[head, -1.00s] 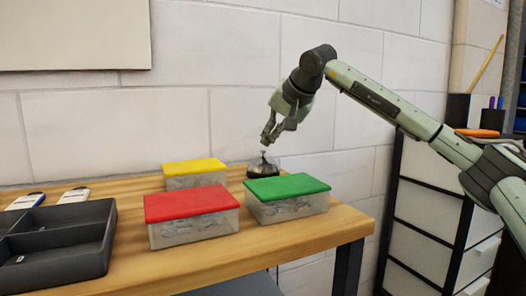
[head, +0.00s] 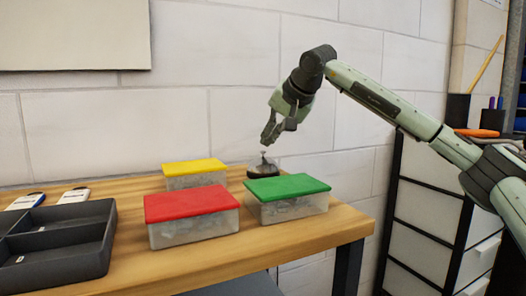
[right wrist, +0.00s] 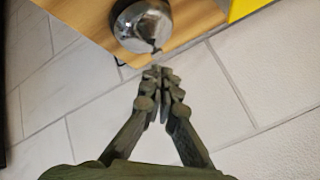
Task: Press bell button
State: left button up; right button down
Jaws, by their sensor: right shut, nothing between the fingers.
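The bell (head: 262,170) is a dark, shiny dome with a small button on top. It stands on the wooden bench near the wall, behind the green-lidded box. In the right wrist view the silvery bell (right wrist: 143,24) is at the top, just past the fingertips. My right gripper (head: 266,142) points down just above the bell's button, with its fingers shut and empty. In the right wrist view my right gripper (right wrist: 160,76) shows its fingertips together near the button; I cannot tell whether they touch it. My left gripper is not in view.
A green-lidded box (head: 288,207) stands in front of the bell. A yellow-lidded box (head: 195,174) and a red-lidded box (head: 192,215) stand to its left. A dark divided tray (head: 62,240) is at the far left. The wall (head: 240,120) is close behind.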

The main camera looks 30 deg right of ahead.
jog(key=shift+f, duration=0.15)
jog(key=shift+f, duration=0.3)
jog(key=shift+f, duration=0.25)
dwell(0.4)
jog(key=shift+r, duration=0.1)
jog(key=shift+r+p, duration=0.6)
